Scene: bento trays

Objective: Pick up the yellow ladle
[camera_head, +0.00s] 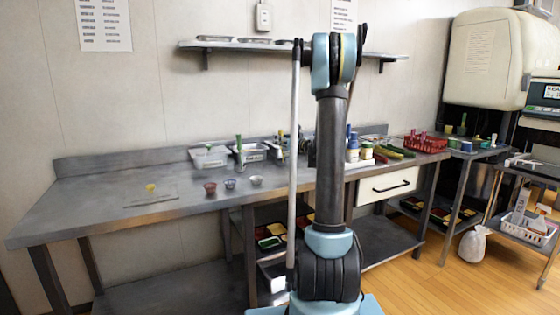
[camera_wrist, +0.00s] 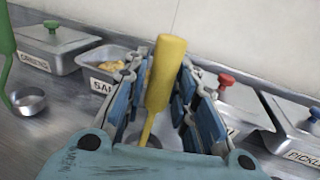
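The yellow ladle (camera_wrist: 164,72) stands nearly upright in the wrist view, leaning slightly, with its thick handle on top and a thin stem below. Its lower end is largely hidden behind my gripper's body. My gripper (camera_wrist: 162,82) has its blue-padded fingers on both sides of the handle. Gaps show between the fingers and the ladle's stem, so the fingers look open around it. In the head view my gripper is mostly hidden behind my own arm, near the counter's back edge, and the yellow ladle cannot be made out there.
A green ladle (camera_wrist: 6,58) stands at the left of the wrist view. Lidded containers with green (camera_wrist: 52,27) and red (camera_wrist: 226,82) knobs flank the gripper. The metal counter (camera_head: 100,185) holds small bowls (camera_head: 230,184), vegetables (camera_head: 395,151) and a red basket (camera_head: 425,144). A shelf (camera_head: 240,47) hangs above.

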